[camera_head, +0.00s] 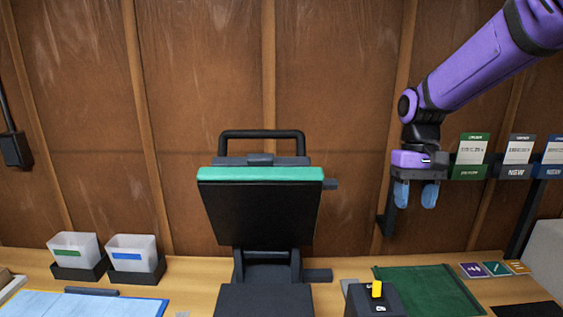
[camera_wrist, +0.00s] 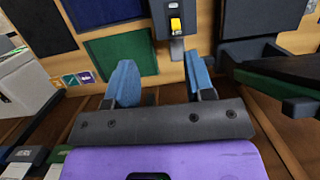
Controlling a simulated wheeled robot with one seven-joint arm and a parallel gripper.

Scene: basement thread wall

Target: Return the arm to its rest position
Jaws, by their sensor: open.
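My gripper (camera_head: 415,195) hangs at the end of my purple arm at the right, with its blue fingers pointing down in front of the wood wall. In the wrist view its two blue fingers (camera_wrist: 160,85) stand apart with nothing between them. It is above the table, over the area of the green mat (camera_head: 428,290), and touches nothing that I can see. The mat also shows in the wrist view (camera_wrist: 122,52), beyond the fingers.
A black press with a teal-edged lid (camera_head: 260,175) stands raised at the centre. A dark box with a yellow switch (camera_head: 377,290) is at the front. Two white bins (camera_head: 132,250) and a blue mat (camera_head: 100,306) lie left. Labelled cards (camera_head: 472,150) hang close right of my gripper.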

